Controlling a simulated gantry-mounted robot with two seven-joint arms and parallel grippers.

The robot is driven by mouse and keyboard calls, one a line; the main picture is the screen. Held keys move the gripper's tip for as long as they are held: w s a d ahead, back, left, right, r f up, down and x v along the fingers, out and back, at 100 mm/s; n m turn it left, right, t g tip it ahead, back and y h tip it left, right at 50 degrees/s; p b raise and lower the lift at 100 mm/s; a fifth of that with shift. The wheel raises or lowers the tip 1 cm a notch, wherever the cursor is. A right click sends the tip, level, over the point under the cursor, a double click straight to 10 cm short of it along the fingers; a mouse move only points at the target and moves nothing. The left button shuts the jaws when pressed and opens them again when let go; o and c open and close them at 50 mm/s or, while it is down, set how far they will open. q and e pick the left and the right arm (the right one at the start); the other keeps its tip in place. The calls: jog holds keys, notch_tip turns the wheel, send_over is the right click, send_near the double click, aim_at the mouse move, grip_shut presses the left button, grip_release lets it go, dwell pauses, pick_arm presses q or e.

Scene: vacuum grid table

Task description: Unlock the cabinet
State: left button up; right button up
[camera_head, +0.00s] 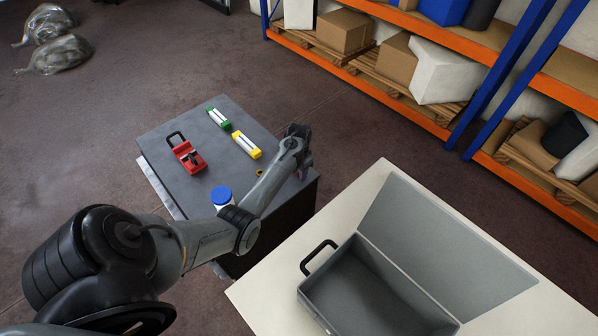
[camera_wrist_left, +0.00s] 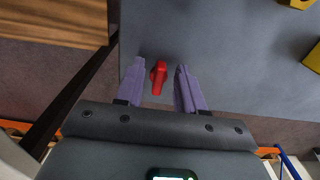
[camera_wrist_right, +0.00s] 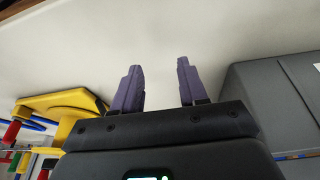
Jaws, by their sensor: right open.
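The cabinet (camera_head: 222,168) appears as a low unit with a grey top and dark side in the head view. A small red key-like knob (camera_wrist_left: 158,77) stands against the grey surface in the left wrist view. My left gripper (camera_head: 303,170) is at the far right edge of the cabinet top. In its wrist view its purple fingers (camera_wrist_left: 158,88) are apart on either side of the knob, with gaps on both sides. The knob is hidden by the gripper in the head view. My right gripper (camera_wrist_right: 159,85) is open and empty above a pale surface.
On the cabinet top are a red padlock-like object (camera_head: 186,156), a green block (camera_head: 218,118), a yellow block (camera_head: 246,145) and a blue-capped container (camera_head: 221,196). An open grey case (camera_head: 365,290) sits on a pale table (camera_head: 262,300). Loaded shelves (camera_head: 400,95) stand behind.

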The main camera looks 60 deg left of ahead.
pick_arm(q)
grip_shut()
pick_arm(e)
jog(key=shift+r, duration=0.1)
